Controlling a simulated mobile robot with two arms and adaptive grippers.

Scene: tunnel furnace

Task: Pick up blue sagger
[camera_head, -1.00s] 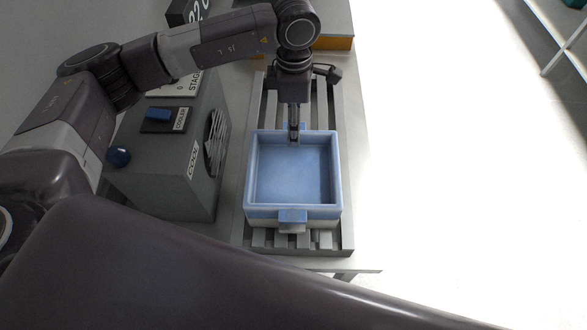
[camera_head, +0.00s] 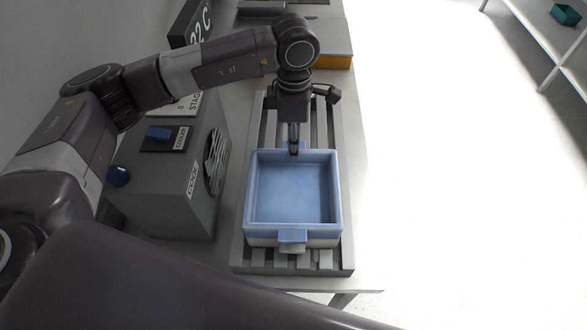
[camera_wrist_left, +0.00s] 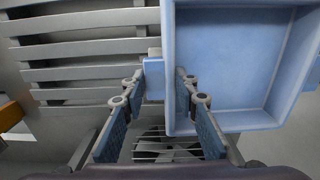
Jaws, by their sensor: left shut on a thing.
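The blue sagger (camera_head: 293,193) is a square, open, empty box with a paler lower part. It sits level over a slatted grey rack (camera_head: 341,255), with a tab at its near side and another at its far side. My left gripper (camera_head: 294,151) points down at the middle of the far rim and is shut there. In the left wrist view, the fingers (camera_wrist_left: 158,85) are on either side of the sagger's wall and tab; the sagger (camera_wrist_left: 235,60) fills the upper right. I cannot tell whether the sagger is clear of the slats. My right gripper is not in view.
A grey cooler box (camera_head: 165,195) with a blue knob and vent stands close left of the rack. A shelf with a teal bin (camera_head: 565,14) is at far right. The floor right of the table is clear.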

